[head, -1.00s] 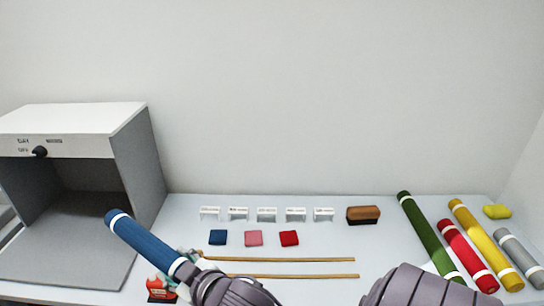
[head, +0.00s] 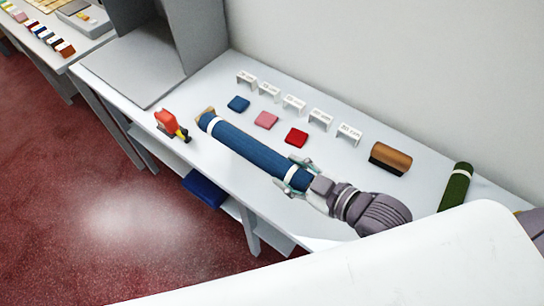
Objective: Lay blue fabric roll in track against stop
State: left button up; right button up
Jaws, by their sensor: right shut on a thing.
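The blue fabric roll (head: 252,152) has white bands near its ends. It lies diagonally along the counter, its far end beside a small wooden block (head: 206,112) that looks like the stop. My right gripper (head: 295,176) is shut on the roll near its near end. The track's wooden strips are hidden under or behind the roll. I cannot tell whether the roll rests in the track or hovers just above it, or whether its end touches the block. My left gripper is not in view.
Blue (head: 238,104), pink (head: 266,120) and red (head: 296,138) swatches lie behind the roll, with several white label stands behind them. A red-orange tape dispenser (head: 168,121) stands near the front edge.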

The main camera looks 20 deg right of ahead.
jog(key=w+f, duration=0.1)
jog(key=w, duration=0.2)
jog(key=w+f, duration=0.2)
jog(key=w, duration=0.1)
jog(key=w+f+p, duration=0.1)
jog(key=w+f, duration=0.1)
jog(key=w, duration=0.1)
jog(key=shift+w+d+f, duration=0.15)
jog(key=shift+d+f, duration=0.1)
jog(key=shift+d, duration=0.1)
jog(key=shift+w+f, duration=0.1)
jog(key=shift+f, duration=0.25)
notch_tip(320, 180, down, 2)
jog(key=shift+f+p, duration=0.25)
jog(key=shift+p, duration=0.05)
jog(key=shift+f, duration=0.4)
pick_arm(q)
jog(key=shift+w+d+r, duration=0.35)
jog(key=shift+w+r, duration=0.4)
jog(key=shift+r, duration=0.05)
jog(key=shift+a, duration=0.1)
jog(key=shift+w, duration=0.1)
pick_arm(e)
jog(key=shift+f, duration=0.1)
